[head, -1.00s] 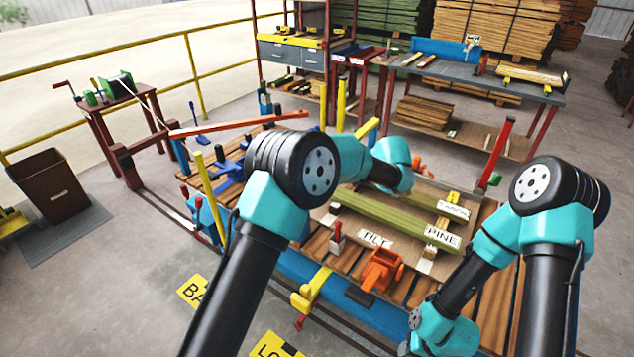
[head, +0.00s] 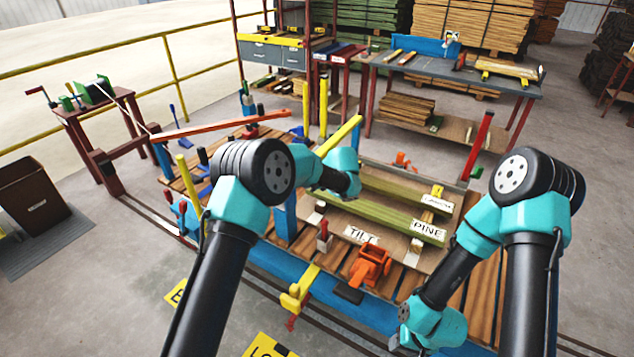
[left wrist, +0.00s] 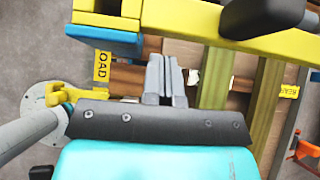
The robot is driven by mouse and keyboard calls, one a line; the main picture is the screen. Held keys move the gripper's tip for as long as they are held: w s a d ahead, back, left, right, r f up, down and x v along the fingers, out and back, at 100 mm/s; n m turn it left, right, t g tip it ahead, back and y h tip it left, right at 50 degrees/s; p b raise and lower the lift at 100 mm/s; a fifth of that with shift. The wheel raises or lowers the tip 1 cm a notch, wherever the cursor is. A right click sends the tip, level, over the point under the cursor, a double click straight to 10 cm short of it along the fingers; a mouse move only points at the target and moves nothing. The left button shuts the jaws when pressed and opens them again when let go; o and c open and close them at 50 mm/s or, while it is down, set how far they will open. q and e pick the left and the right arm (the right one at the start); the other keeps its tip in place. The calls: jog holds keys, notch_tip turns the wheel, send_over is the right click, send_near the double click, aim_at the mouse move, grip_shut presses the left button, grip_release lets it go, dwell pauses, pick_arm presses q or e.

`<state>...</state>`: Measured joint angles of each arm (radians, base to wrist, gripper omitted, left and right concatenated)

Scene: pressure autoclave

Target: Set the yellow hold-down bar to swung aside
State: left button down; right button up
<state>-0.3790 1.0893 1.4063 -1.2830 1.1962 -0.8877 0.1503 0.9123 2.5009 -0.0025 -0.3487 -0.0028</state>
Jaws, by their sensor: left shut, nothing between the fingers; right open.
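The yellow hold-down bar (head: 341,136) slants up to the right behind my left wrist in the head view. Its near part is hidden by my arm. In the left wrist view the bar (left wrist: 205,36) runs across the top, above a blue post (left wrist: 105,37), with a dark knob (left wrist: 262,14) over it. The post (head: 285,215) also shows below my left forearm in the head view. My left gripper (left wrist: 165,78) is shut and empty, its fingertips just short of the bar in the picture; contact cannot be told. My right gripper (head: 397,341) is open, low at the front right.
Green beams (head: 390,212) lie on the bed beside a PINE label (head: 428,231). An orange clamp (head: 370,266) and a yellow bracket (head: 300,288) sit near the front. A red post (head: 477,145) and yellow posts (head: 323,107) stand up as obstacles.

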pick_arm(q)
jog(key=shift+w+a, duration=0.5)
jog(key=shift+a, duration=0.4)
